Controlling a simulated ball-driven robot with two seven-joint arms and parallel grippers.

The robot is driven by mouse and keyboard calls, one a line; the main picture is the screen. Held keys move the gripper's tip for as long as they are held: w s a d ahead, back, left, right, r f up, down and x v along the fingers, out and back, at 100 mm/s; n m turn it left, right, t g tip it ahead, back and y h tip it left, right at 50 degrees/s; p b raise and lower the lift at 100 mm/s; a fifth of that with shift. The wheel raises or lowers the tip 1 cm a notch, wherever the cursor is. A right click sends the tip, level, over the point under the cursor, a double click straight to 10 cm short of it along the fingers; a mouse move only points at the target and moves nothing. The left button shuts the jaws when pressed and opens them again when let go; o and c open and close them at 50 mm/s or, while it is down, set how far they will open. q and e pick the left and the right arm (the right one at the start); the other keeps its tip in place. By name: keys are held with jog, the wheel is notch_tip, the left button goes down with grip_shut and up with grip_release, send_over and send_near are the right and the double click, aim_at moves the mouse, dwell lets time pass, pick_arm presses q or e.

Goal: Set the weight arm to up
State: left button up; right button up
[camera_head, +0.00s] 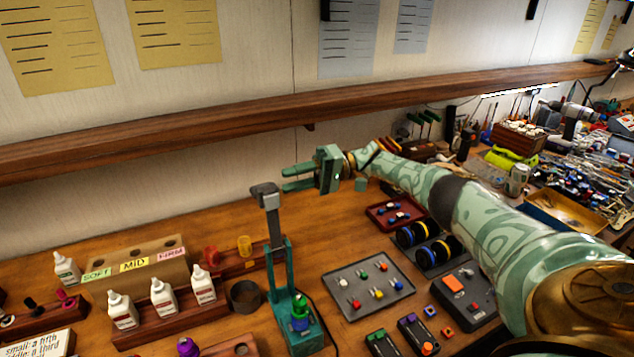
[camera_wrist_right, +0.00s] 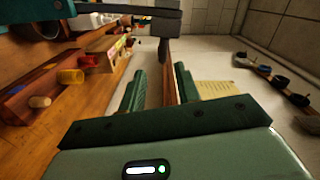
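The weight arm (camera_head: 273,222) is a grey bar on a green stand (camera_head: 291,300), with a grey block (camera_head: 265,192) at its top end. In the head view the bar stands nearly upright, leaning slightly left. My right gripper (camera_head: 284,178) is open and empty, its fingers pointing left close to the grey block. In the right wrist view the gripper (camera_wrist_right: 160,88) has its two green fingers apart, and the weight arm (camera_wrist_right: 125,10) crosses the top with its block (camera_wrist_right: 164,48) ahead of the fingers. I cannot tell whether they touch. My left gripper is not in view.
White bottles (camera_head: 163,298) and a wooden box labelled SOFT, MID, FIRM (camera_head: 135,266) stand left of the stand. A grey tray of small coloured parts (camera_head: 345,272) lies right of it. A wooden shelf (camera_head: 240,117) runs along the wall behind.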

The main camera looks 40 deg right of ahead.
jog(key=b+v, duration=0.3)
jog(key=v, duration=0.4)
jog(key=shift+b, duration=0.35)
